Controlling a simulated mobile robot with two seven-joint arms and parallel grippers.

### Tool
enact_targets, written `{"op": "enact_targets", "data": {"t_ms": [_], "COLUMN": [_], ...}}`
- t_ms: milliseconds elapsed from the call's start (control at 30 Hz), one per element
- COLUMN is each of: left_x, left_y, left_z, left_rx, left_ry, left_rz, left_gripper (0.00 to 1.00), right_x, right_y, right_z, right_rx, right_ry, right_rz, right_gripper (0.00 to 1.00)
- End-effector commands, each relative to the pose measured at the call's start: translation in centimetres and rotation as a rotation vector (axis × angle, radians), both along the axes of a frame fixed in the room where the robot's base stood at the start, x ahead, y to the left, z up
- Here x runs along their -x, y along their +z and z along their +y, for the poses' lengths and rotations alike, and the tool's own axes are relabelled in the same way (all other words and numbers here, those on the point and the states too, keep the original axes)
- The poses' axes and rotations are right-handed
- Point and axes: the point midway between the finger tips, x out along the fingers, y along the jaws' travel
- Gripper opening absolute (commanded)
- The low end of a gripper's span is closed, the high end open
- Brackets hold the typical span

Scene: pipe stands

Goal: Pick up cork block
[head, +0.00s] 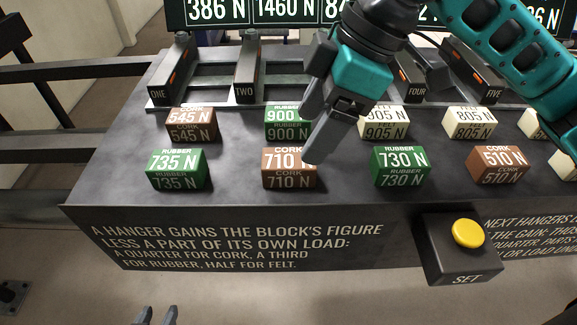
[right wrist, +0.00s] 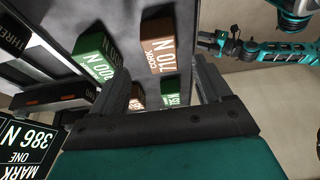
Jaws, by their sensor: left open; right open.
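Three brown cork blocks stand on the dark sloped panel in the head view: the 710 N block (head: 288,170) in the front row, the 545 N block (head: 190,126) at back left and the 510 N block (head: 497,166) at front right. My right gripper (head: 314,128) is open above and beside the 710 N block, one finger overlapping its right edge in the picture; contact cannot be told. In the right wrist view the 710 N block (right wrist: 157,53) shows between the open fingers, beyond them. My left gripper (head: 157,315) is open and empty at the bottom edge.
Green rubber blocks of 735 N (head: 177,170) and 730 N (head: 399,168) flank the 710 N block. A green 900 N block (head: 286,122) and pale felt blocks (head: 469,124) stand behind. A SET box with a yellow button (head: 468,233) juts from the front.

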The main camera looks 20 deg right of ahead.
Motion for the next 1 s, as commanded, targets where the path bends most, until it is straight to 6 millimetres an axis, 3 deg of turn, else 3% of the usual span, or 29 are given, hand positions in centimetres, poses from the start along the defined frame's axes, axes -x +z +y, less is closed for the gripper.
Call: {"op": "enact_targets", "data": {"t_ms": [400,700,1000], "left_x": [-0.6,-0.8,-0.5], "left_y": [-0.8,-0.6,-0.7], "left_z": [0.0,0.1,0.1], "left_rx": [-0.001,-0.001,-0.001], "left_ry": [0.0,0.0,0.0], "left_rz": [-0.012,-0.018,-0.014], "left_gripper": [0.43,0.43,0.43], "right_x": [-0.4,-0.5,-0.5], "right_y": [-4.6,-4.9,-4.9], "right_z": [2.1,2.2,2.2], "right_rx": [-0.001,0.0,0.0], "right_ry": [0.0,0.001,0.001], "right_rz": [0.0,-0.001,-0.001], "right_gripper": [0.78,0.77,0.48]}}
